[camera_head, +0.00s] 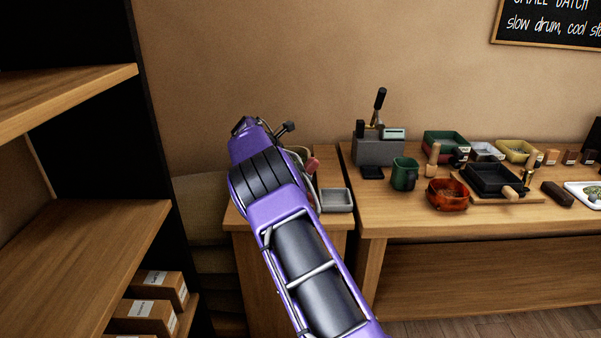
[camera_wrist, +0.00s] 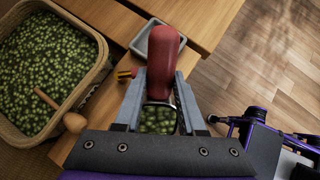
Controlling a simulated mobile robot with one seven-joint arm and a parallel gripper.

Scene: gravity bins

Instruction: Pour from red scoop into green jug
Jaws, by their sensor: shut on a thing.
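The red scoop's rounded handle (camera_wrist: 166,52) stands between the two grey fingers of my gripper (camera_wrist: 162,85) in the wrist view, and they are shut on it. Green beans (camera_wrist: 158,118) show between the fingers below the handle, within a metal rim that looks like the scoop's bowl. In the head view my purple arm hides most of the gripper; a small bit of red (camera_head: 312,164) shows beside it. The dark green jug (camera_head: 404,174) stands upright at the left part of the long table, to the right of my gripper. Its inside is not clear.
A grey tray (camera_head: 337,200) sits on a small side table left of the long table (camera_head: 400,217). A grey press (camera_head: 378,150) stands behind the jug, an orange-red bowl (camera_head: 447,195) right of it. A woven basket of green beans (camera_wrist: 98,60) lies left in the wrist view.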

